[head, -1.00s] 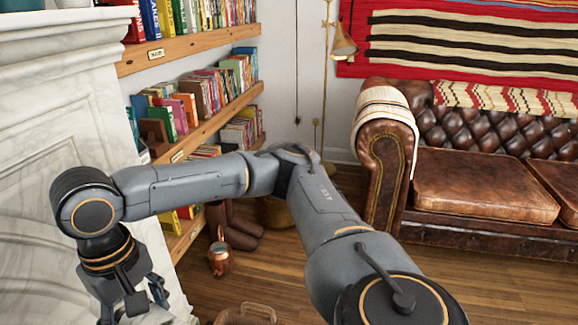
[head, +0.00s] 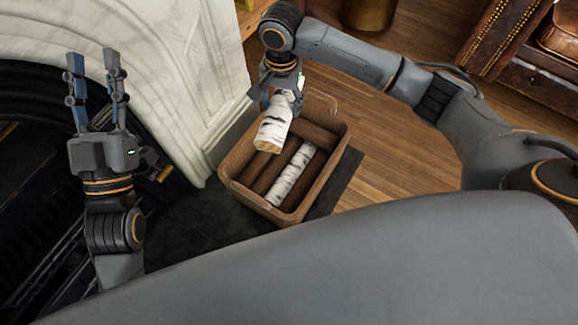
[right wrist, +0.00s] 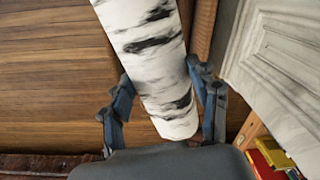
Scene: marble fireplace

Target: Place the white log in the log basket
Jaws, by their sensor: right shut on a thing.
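My right gripper (head: 278,97) is shut on a white log (head: 273,131) with dark birch marks. It holds the log tilted above the log basket (head: 323,179), which stands on the floor by the fireplace. The log's lower end appears over the basket's left half; I cannot tell whether it touches the logs inside. In the right wrist view the white log (right wrist: 155,55) runs up between the fingers (right wrist: 162,88). Another white log (head: 292,174) lies in the basket among brown logs (head: 268,174). My left gripper (head: 96,88) is open and empty, left of the basket, before the fireplace.
The white marble fireplace (head: 190,70) rises close behind and left of the basket, with its dark opening (head: 30,150) further left. Open wooden floor (head: 395,160) is to the right. The brown leather sofa (head: 515,60) stands at upper right.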

